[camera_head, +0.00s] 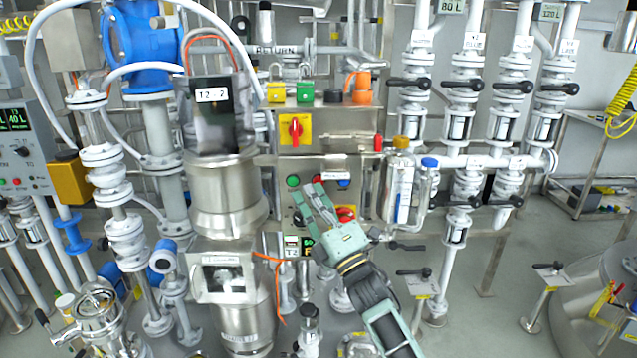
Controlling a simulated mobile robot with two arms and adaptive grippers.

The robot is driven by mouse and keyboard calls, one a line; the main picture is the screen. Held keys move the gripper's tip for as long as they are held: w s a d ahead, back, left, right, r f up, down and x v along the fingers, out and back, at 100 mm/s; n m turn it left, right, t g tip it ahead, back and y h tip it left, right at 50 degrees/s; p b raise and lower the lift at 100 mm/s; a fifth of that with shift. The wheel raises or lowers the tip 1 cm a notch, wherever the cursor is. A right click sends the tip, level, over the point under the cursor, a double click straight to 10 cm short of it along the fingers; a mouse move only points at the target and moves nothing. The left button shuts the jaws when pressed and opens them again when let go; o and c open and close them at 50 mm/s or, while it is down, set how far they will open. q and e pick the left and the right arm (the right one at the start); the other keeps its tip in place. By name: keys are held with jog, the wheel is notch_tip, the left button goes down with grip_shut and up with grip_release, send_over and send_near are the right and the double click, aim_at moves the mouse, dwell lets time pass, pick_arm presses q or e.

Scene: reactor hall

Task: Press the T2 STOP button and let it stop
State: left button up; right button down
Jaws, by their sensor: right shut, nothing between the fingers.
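The steel control panel (330,166) is in the middle of the head view. A red knob on yellow (346,213) sits lower right. My right gripper (311,191) is shut and empty, with its fingertips over the panel just below the button row. It hides part of the panel. I cannot tell whether the fingertips touch it. No button's label is readable as T2 STOP, and it may be behind the gripper. My left gripper is not in view.
A sight-glass assembly with a blue cap (429,163) and piping with black-handled valves (467,86) stand close on the right.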

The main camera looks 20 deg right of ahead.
jog(key=shift+w+d+b, duration=0.15)
jog(key=shift+w+b, duration=0.2)
jog(key=shift+w, duration=0.05)
jog(key=shift+w+d+b, duration=0.1)
jog(key=shift+w+b, duration=0.2)
jog(key=shift+b, duration=0.05)
dwell(0.5)
dwell(0.4)
jog(key=shift+s+a+p, duration=0.2)
jog(key=shift+s+p, duration=0.15)
jog(key=shift+s, duration=0.4)
jog(key=s+p, duration=0.1)
jog(key=s, duration=0.1)
jog(key=s+a+p, duration=0.1)
jog(key=s, duration=0.1)
jog(key=shift+s+a, duration=0.2)
jog(key=shift+s, duration=0.2)
jog(key=shift+f, duration=0.1)
